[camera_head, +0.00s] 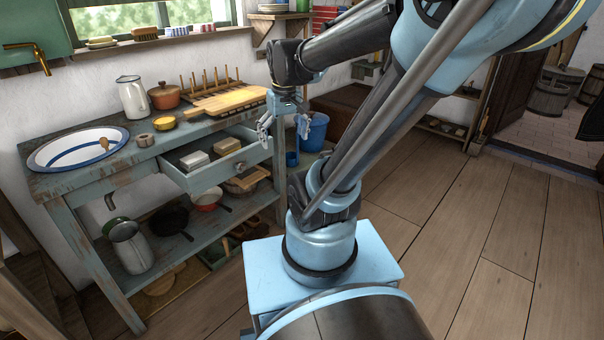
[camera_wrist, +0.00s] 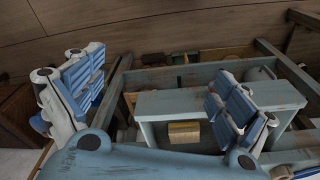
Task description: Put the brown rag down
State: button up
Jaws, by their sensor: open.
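My gripper (camera_head: 284,130) is open beside the right end of the worktable, near the pulled-out drawer (camera_head: 222,171). Its two blue-padded fingers stand wide apart in the wrist view (camera_wrist: 160,98), with nothing held between them. A small brown, folded-looking thing (camera_head: 227,146) lies in the drawer, to the right of grey-white blocks (camera_head: 194,160). I cannot tell for sure whether it is the brown rag. In the wrist view a tan-brown block shape (camera_wrist: 184,132) shows between the fingers, beyond them. No other brown rag is clearly visible.
The worktable's top (camera_head: 165,142) carries a white basin (camera_head: 75,148), a white jug (camera_head: 132,97), an orange-brown pot (camera_head: 164,95) and a cutting board (camera_head: 228,99). A blue bucket (camera_head: 314,131) stands right of the table. The floor at right is free.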

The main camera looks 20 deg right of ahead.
jog(key=s+d+f+m, duration=0.2)
jog(key=s+d+f, duration=0.1)
jog(key=s+f, duration=0.4)
jog(key=shift+s+d+f+t, duration=0.25)
jog(key=shift+s+t, duration=0.15)
jog(key=shift+s, duration=0.85)
jog(key=shift+w+f, duration=0.2)
jog(key=shift+w, duration=0.3)
jog(key=shift+o, duration=0.5)
